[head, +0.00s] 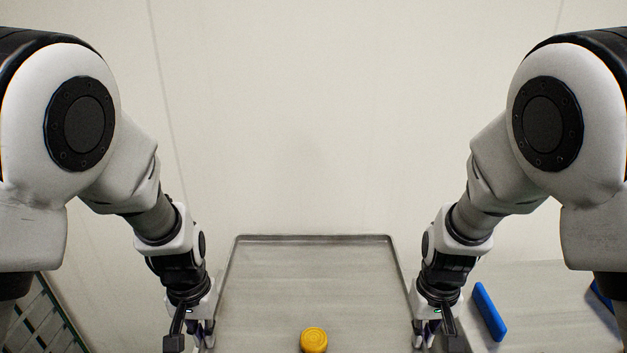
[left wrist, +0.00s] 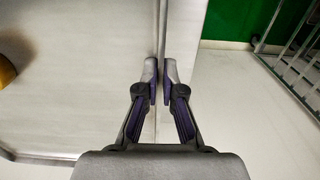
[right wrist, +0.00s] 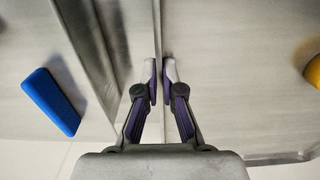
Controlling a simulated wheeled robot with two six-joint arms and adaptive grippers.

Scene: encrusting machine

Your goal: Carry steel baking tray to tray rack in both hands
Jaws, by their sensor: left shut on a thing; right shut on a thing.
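The steel baking tray (head: 300,275) is a wide grey sheet with a low raised rim, in the lower middle of the head view. A round yellow piece (head: 313,340) lies on it near the front. My left gripper (head: 196,335) is at the tray's left rim; in the left wrist view its fingers (left wrist: 160,70) are shut on that rim. My right gripper (head: 425,335) is at the right rim; in the right wrist view its fingers (right wrist: 159,70) are shut on it. The tray looks roughly level. The tray's near edge is cut off in the head view.
A grey table (head: 545,285) with a blue block (head: 489,311) stands right of the tray; another blue thing (head: 603,296) is at the right edge. A metal rack (head: 40,320) stands at lower left, seen also in the left wrist view (left wrist: 300,60). A pale wall is ahead.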

